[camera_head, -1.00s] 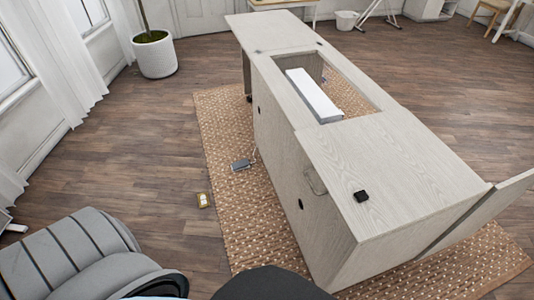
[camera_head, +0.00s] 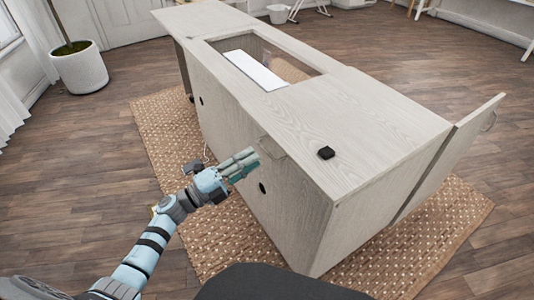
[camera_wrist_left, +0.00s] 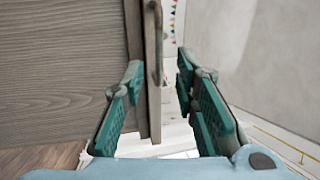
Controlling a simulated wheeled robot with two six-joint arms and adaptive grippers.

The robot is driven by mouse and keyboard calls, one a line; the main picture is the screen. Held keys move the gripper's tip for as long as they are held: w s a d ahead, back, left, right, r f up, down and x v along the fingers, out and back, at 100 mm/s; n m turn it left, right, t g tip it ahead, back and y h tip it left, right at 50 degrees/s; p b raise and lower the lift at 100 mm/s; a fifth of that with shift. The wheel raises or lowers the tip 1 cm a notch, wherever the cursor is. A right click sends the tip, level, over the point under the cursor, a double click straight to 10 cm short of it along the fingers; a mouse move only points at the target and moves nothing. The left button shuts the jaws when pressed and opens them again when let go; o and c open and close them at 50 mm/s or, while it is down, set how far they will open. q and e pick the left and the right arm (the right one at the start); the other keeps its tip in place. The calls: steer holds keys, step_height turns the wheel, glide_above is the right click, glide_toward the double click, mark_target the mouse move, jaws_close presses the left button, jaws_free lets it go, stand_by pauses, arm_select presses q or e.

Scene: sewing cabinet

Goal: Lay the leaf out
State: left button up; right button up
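The pale wood sewing cabinet (camera_head: 225,115) stands on a woven rug. Its near top panel (camera_head: 370,115) lies flat, with a thin bow handle (camera_head: 270,146) at its left edge; I cannot tell whether this panel is the folded leaf. A flat section (camera_head: 205,18) extends at the far end. My left gripper (camera_head: 252,160) is beside the cabinet's left side, close to the handle. In the left wrist view the left gripper (camera_wrist_left: 158,85) has its fingers apart, with a thin board edge (camera_wrist_left: 153,50) showing between them; contact is unclear. My right gripper is out of view.
A panel (camera_head: 455,150) stands out at the cabinet's right end. A white machine (camera_head: 254,70) sits in the opening. A pedal (camera_head: 194,167) lies on the rug (camera_head: 158,125). Floor is clear at right.

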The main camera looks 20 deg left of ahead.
mark_target(267, 151)
arm_select(q)
steer(key=x, duration=0.6)
steer(key=shift+f, duration=0.1)
steer(key=shift+a, duration=0.1)
jaws_close()
